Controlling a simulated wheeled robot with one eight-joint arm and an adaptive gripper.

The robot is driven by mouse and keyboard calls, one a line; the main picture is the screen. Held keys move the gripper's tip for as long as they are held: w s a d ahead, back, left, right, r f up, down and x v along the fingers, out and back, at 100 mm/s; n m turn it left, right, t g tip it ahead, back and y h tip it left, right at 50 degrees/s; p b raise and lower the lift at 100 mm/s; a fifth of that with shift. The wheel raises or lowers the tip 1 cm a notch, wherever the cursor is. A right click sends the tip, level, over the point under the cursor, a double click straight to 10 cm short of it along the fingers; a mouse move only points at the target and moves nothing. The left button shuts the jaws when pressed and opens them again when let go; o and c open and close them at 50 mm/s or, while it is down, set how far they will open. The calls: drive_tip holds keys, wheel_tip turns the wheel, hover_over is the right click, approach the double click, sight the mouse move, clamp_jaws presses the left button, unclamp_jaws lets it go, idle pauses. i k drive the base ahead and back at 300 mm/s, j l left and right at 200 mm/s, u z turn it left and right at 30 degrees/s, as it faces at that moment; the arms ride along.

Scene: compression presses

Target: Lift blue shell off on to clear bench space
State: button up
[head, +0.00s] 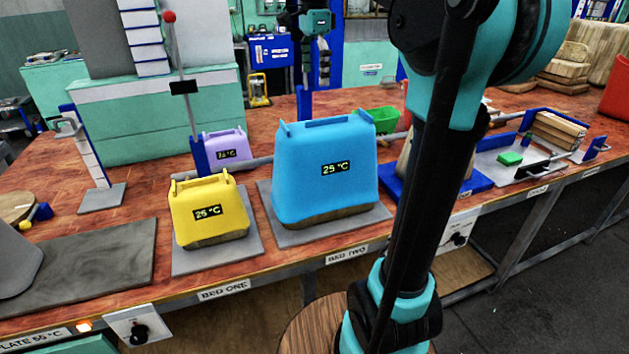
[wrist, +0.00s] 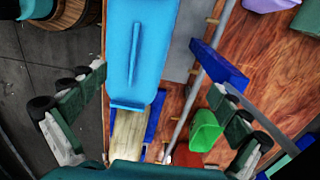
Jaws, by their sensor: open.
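The blue shell (head: 325,165) stands upright on a grey bed plate (head: 290,236) labelled BED TWO. It reads 25 °C, with upright tabs and a raised ridge on top; a brown layer shows at its bottom edge. In the wrist view the shell's top (wrist: 140,45) lies beneath and ahead of my gripper (wrist: 165,90). The gripper's fingers are spread wide, one to each side of the shell in the picture, with nothing between them. I cannot tell how high they are above it.
A yellow shell (head: 208,210) stands left of it and a purple shell (head: 227,146) behind. A green bin (head: 385,119) and a blue base (head: 440,185) are to the right. A dark grey plate (head: 85,265) is at left; bare bench lies between it and a thin post (head: 92,150).

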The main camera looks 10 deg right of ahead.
sight(321, 165)
drive_tip(key=k, duration=1)
